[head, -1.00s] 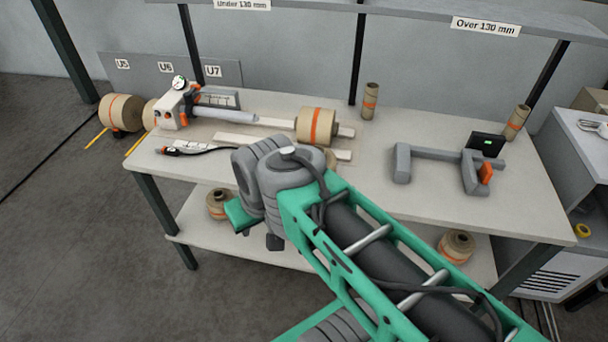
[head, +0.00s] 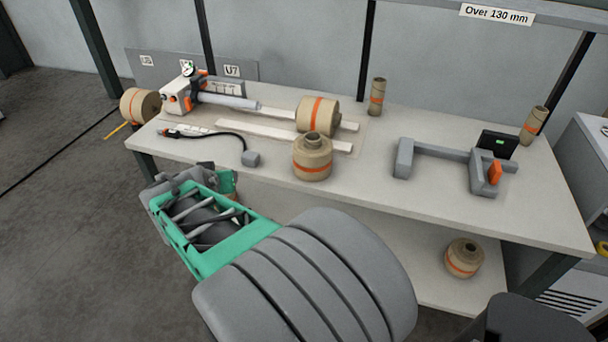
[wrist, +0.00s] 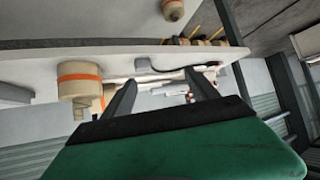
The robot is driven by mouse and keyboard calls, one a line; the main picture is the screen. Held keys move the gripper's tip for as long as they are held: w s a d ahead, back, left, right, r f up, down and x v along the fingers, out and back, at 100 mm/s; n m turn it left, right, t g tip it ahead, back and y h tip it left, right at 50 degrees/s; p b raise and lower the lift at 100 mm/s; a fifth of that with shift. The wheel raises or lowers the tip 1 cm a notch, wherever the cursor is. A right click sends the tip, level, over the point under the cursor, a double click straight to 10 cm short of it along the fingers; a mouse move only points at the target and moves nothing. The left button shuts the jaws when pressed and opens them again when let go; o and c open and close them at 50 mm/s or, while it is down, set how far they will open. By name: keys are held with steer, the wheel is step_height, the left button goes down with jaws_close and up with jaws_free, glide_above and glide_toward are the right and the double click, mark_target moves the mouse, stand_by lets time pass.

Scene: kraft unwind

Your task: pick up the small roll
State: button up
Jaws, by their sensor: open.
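Several tan rolls with orange bands are in the head view, and I cannot tell for certain which one the task means. A squat roll with a raised core (head: 312,160) stands near the table's front edge. A wider roll (head: 317,116) lies on its side on white rails behind it. Two slim upright rolls, one at the back middle (head: 377,97) and one at the back right (head: 534,125), are smaller. My gripper (wrist: 160,77) is open and empty in the wrist view, fingers apart. In the head view it is mostly hidden by my arm near the table's front left.
A roll (head: 463,258) sits on the lower shelf. Another roll (head: 140,105) is at the table's left end, near a white device with a shaft (head: 178,98). A grey cradle (head: 445,160) stands at the right. A black cable crosses the left table top.

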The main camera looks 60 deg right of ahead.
steer(key=shift+o, duration=0.2)
steer(key=s+d+f+m+g+h+b, duration=0.1)
steer(key=s+d+f+m+h+b, duration=0.2)
steer(key=d, duration=0.8)
step_height(320, 180, down, 2)
steer(key=shift+s+f+g+h, duration=0.1)
steer(key=shift+s+g+h, duration=0.3)
steer(key=shift+s, duration=0.8)
steer(key=m+g+h+b, duration=0.1)
steer(key=m+h+b, duration=0.15)
steer(key=h, duration=0.25)
glide_toward(310, 145)
steer(key=d, duration=0.2)
steer(key=w+d+f, duration=0.1)
steer(key=shift+d+f+b, duration=0.1)
steer(key=shift+b, duration=0.25)
steer(key=d, duration=0.2)
steer(key=d+p, duration=0.1)
steer(key=d, duration=0.2)
steer(key=w+d+p, duration=0.1)
steer(key=d, duration=0.1)
steer(key=shift+d+r, duration=0.3)
steer(key=shift+d, duration=0.1)
jaws_close()
steer(key=shift+r, duration=0.15)
